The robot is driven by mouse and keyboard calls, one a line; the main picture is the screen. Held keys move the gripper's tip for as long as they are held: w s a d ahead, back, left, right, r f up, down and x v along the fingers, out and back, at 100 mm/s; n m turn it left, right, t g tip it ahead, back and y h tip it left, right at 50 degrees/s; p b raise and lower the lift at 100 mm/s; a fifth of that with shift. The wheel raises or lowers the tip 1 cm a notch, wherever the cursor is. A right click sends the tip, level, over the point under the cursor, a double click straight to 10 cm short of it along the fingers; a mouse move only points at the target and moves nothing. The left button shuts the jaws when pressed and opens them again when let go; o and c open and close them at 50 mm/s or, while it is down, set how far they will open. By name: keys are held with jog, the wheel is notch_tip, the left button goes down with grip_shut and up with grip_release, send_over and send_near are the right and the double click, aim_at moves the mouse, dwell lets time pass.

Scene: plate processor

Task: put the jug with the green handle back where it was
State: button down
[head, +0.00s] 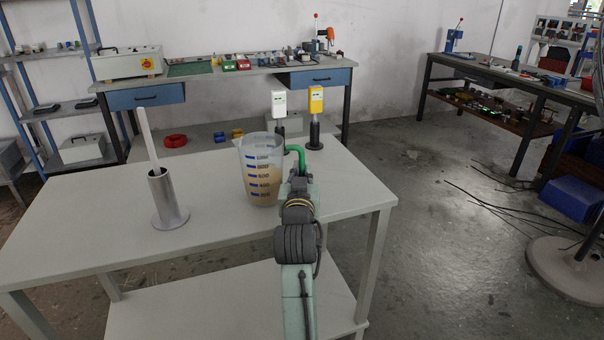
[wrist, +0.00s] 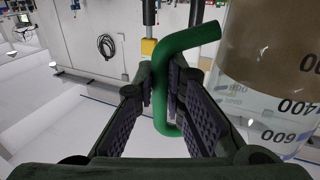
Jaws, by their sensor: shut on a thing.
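The jug (head: 259,172) is clear with blue volume marks and a brownish content in its lower part. It is upright at the right part of the near table (head: 110,215); I cannot tell whether its base touches the tabletop. Its green handle (head: 297,156) points right, towards my arm. In the wrist view the green handle (wrist: 162,95) runs between the two fingers of my gripper (wrist: 165,97), which are shut on it. The jug's wall (wrist: 270,75) fills the right side of that view. My fingertips are hidden by the arm in the head view.
A metal cylinder on a round base (head: 167,198), with a white rod in it, stands left of the jug. A white device (head: 279,103) and a yellow device (head: 316,101) on black stands are behind it. The table's left and front areas are clear.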

jog(key=shift+f, duration=0.15)
jog(key=shift+f, duration=0.15)
jog(key=c, duration=1.7)
grip_release()
jog(key=shift+f, duration=0.1)
jog(key=shift+o, duration=0.2)
